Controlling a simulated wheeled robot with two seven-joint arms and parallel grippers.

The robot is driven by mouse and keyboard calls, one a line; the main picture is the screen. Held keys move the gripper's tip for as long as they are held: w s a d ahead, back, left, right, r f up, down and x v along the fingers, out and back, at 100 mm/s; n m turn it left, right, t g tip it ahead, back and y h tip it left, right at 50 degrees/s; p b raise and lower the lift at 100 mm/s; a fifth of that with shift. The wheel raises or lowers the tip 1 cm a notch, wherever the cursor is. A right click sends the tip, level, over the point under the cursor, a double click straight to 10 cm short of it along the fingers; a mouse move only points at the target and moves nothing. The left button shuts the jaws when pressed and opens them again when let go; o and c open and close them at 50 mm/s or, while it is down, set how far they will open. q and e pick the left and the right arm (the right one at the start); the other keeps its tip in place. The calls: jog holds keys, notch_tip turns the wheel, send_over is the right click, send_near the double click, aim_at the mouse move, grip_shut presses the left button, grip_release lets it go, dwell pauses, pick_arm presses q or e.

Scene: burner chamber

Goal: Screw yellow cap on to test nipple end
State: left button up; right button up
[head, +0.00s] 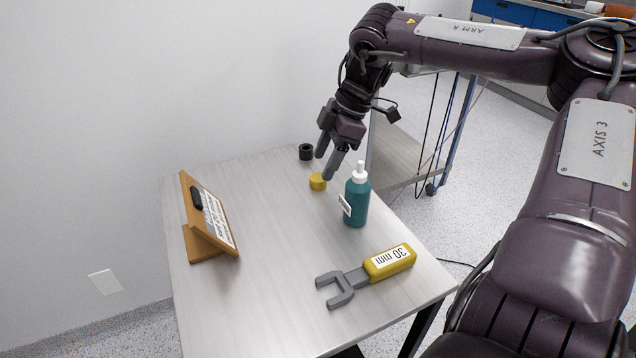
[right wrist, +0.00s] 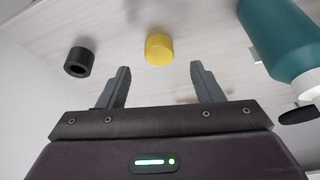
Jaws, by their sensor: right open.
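The yellow cap (head: 317,182) lies on the metal table near its far right part. My right gripper (head: 325,166) is open and empty, with its fingers pointing down above the table by the cap. In the right wrist view the yellow cap (right wrist: 159,49) shows ahead of the fingertips (right wrist: 160,80), between their lines and apart from them. A black ring-like part (head: 306,152) stands behind the cap; it also shows in the right wrist view (right wrist: 79,61). I see no test nipple end that I can identify. My left gripper is not in view.
A teal bottle (head: 357,202) stands close to the right of the cap. A 30 mm wrench (head: 368,274) lies at the table's front right. A wooden sign stand (head: 207,243) is at the left. The table's middle (head: 275,250) is clear.

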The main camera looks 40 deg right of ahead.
aim_at(317, 177)
jog(key=x, duration=0.4)
jog(key=shift+d, duration=0.1)
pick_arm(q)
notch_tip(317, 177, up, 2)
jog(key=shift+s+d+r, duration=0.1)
pick_arm(e)
jog(key=c, duration=1.1)
